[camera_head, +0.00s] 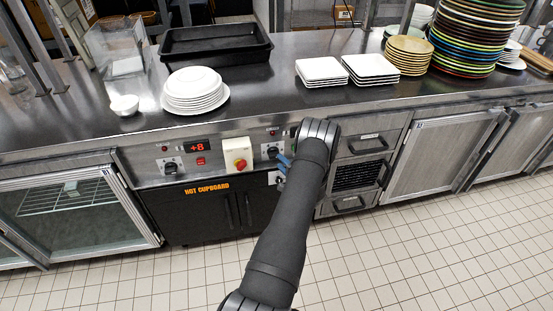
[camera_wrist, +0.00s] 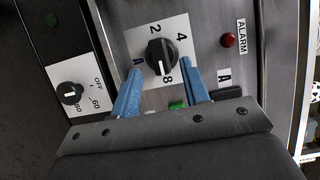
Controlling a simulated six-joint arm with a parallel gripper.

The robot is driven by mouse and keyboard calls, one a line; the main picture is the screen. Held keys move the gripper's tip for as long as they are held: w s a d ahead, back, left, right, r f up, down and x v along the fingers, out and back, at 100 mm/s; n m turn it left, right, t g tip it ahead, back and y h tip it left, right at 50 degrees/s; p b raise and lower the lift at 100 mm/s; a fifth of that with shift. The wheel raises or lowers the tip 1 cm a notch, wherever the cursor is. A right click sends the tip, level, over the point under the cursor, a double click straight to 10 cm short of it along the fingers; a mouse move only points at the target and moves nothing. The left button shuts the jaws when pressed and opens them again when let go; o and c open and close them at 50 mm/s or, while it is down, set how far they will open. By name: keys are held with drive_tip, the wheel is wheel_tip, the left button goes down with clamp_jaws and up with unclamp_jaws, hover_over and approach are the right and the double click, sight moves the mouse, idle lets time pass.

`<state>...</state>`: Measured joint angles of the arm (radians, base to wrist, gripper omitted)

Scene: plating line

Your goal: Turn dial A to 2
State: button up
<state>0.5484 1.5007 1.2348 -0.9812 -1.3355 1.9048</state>
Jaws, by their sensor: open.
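Dial A is a black round knob (camera_wrist: 160,56) on a white plate, with a white pointer mark. In the wrist view, the pointer is toward the picture's bottom, near the 8; the 2 and 4 are at the upper side of the plate. In the head view my gripper (camera_head: 284,166) is just below the dial (camera_head: 272,152), partly hiding the panel.
Plates stand on the counter above.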

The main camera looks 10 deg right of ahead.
sight(276, 158)
drive_tip(key=shift+x, duration=2.1)
clamp_jaws()
